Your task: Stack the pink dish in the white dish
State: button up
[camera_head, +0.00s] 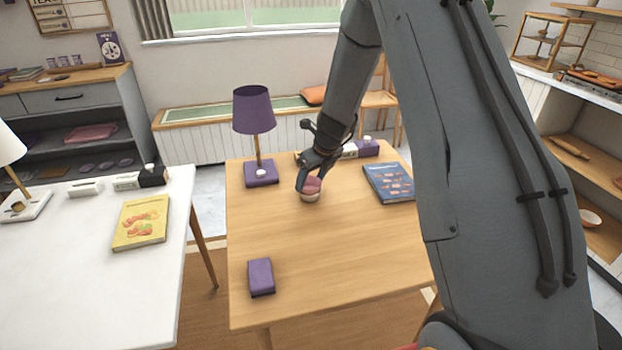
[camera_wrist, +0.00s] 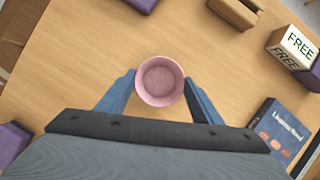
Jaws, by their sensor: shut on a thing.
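The pink dish (camera_head: 313,184) is a small round bowl between the fingers of my gripper (camera_head: 308,183), over the wooden table. In the wrist view the pink dish (camera_wrist: 158,81) shows from above, empty, with a blue finger against each side. My gripper (camera_wrist: 160,78) is shut on it.
A purple lamp (camera_head: 254,112) stands behind and left of the dishes. A blue book (camera_head: 389,183) lies to the right, near a purple-and-white block (camera_head: 367,147). A purple box (camera_head: 261,277) sits at the front left. The table's front middle is clear. A white table (camera_head: 75,265) stands left.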

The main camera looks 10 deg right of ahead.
jog(key=shift+f, duration=0.2)
jog(key=o, duration=1.1)
jog(key=shift+c, duration=0.2)
jog(key=v, duration=1.2)
jog(key=s+a+n+g+h, duration=0.1)
jog(key=s+a+n+g, duration=0.1)
jog(key=s+n, duration=2.9)
jog(key=shift+r+g+h, duration=0.25)
jog(key=shift+g+h, duration=0.15)
jog(key=shift+g, duration=0.3)
jog(key=shift+a, duration=0.1)
